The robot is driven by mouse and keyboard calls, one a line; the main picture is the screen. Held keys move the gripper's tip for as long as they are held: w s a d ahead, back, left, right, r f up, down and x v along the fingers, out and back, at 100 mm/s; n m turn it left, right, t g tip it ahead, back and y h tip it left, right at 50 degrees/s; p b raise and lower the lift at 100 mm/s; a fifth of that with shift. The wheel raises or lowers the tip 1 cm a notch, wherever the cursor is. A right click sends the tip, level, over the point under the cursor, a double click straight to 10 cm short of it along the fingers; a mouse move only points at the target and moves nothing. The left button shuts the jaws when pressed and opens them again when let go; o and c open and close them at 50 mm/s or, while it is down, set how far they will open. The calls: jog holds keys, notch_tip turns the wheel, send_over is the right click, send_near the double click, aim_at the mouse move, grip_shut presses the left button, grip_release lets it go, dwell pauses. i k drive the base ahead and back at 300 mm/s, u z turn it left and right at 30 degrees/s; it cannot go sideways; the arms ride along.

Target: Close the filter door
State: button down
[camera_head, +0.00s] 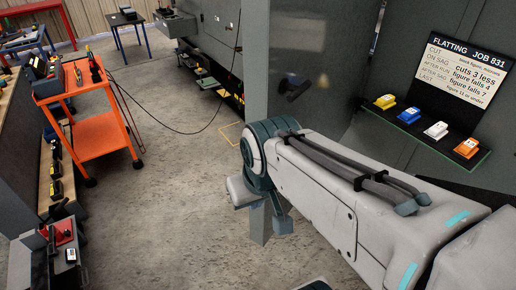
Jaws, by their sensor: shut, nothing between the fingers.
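A tall grey panel with a pale front edge (256,60) stands upright at the centre of the head view. Its glossy face (335,50) turns toward the enclosure bay on the right. I take it for the filter door, but cannot tell for certain; it stands at an angle to the bay. My arm reaches in from the lower right and its joint crosses in front of the panel's lower part. My gripper's fingers cannot be made out; they are hidden behind or below my arm, so contact with the panel cannot be told.
A green-edged shelf (420,140) in the bay holds blue, yellow, white and orange blocks below a sign (465,60). An orange cart (98,128) stands at the left, beside a bench with tools. A black cable (165,125) crosses the floor.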

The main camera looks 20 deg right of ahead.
aim_at(327, 44)
jog(key=u, duration=0.1)
jog(key=k, duration=0.7)
jog(key=z, duration=0.95)
jog(key=i, duration=0.45)
jog(key=u, duration=0.05)
